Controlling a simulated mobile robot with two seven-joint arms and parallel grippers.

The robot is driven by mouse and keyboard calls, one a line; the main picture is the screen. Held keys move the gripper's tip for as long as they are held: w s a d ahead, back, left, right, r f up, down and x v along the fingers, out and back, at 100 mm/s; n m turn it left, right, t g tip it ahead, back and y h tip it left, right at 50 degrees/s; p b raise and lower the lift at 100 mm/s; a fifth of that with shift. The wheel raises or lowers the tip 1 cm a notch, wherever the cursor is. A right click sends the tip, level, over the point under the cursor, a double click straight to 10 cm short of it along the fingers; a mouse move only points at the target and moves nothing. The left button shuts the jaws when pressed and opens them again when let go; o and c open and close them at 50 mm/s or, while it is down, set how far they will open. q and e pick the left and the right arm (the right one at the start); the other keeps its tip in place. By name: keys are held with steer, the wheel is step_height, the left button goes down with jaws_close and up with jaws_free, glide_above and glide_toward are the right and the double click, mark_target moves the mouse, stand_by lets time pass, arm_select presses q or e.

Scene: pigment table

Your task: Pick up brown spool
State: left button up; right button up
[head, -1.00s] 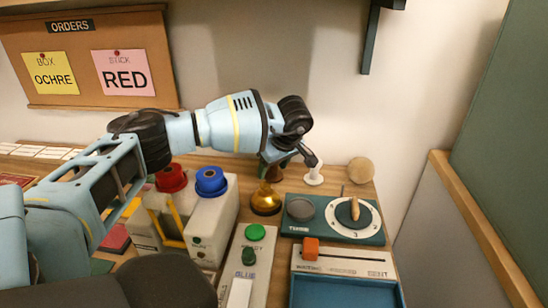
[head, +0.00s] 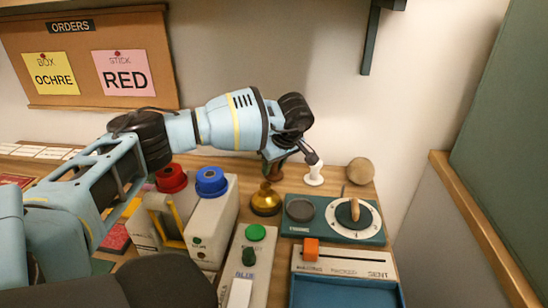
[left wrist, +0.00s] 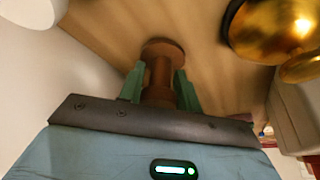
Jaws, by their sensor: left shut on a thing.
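The brown spool (left wrist: 160,68) stands between the green fingers of my left gripper (left wrist: 160,92) in the left wrist view. The fingers are shut on its narrow middle, and its wide round end shows beyond them. In the head view the brown spool (head: 273,173) shows only in small part, below my left gripper (head: 277,160) and behind the brass bell. I cannot tell whether the spool touches the table. My right gripper is not in view.
The brass bell (head: 265,200) is close in front of the spool. A white spool (head: 314,175) and a wooden ball (head: 360,171) stand to its right near the wall. Red (head: 171,179) and blue (head: 211,182) topped dispensers stand at left, a timer (head: 333,219) at right.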

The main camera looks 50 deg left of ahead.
arm_select(q)
step_height(320, 180, up, 9)
steer(key=shift+r+p, duration=0.15)
steer(key=shift+p, duration=0.25)
